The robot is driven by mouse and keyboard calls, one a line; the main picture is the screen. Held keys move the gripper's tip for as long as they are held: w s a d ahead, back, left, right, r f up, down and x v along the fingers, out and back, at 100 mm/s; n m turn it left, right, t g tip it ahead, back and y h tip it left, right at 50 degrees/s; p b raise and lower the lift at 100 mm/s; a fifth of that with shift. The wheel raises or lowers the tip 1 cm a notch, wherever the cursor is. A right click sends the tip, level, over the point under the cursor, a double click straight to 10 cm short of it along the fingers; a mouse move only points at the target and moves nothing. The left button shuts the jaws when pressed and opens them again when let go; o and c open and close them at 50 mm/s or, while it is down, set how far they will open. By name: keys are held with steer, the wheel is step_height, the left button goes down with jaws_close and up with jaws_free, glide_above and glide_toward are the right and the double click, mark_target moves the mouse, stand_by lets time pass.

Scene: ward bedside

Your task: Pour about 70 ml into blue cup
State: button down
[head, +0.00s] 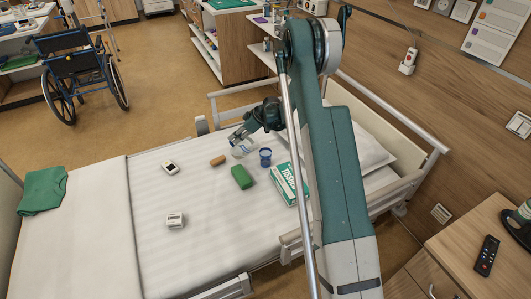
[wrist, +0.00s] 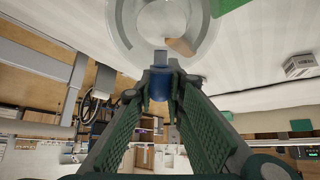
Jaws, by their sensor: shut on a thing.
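My gripper (wrist: 160,72) is shut on the blue handle (wrist: 161,62) of a clear round jug (wrist: 125,22). In the head view the jug (head: 238,152) is small and faint below my gripper (head: 236,138), over the bed. I cannot tell how much liquid it holds, or whether it touches the bed. The blue cup (head: 265,157) stands upright on the bed, just right of the jug and apart from it. I cannot make out the cup's inside.
The bed's (head: 130,195) left side is mostly clear.

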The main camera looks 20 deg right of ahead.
steer(key=shift+s+d+r+t+y, duration=0.4)
steer(key=shift+r+y, duration=0.2)
steer(key=shift+r, duration=0.2)
steer(key=shift+s+d+r+t+y, duration=0.25)
steer(key=shift+d+r+t+y, duration=0.3)
steer(key=shift+r, duration=0.3)
steer(key=shift+s+d+r+t+y, duration=0.35)
steer(key=shift+r+t+y, duration=0.1)
steer(key=shift+r+y, duration=0.3)
steer(key=shift+d+r, duration=0.15)
steer(key=shift+s+d+r+t+y, duration=0.45)
steer(key=shift+r+t+y, duration=0.05)
steer(key=shift+s+d+r+b, duration=0.2)
steer(key=shift+d+b, duration=0.05)
steer(key=shift+b, duration=0.15)
steer(key=shift+s+d+r+t+y+b, duration=0.4)
steer(key=shift+s+d+y+b, duration=0.15)
steer(key=shift+d+b, duration=0.15)
stand_by(0.7)
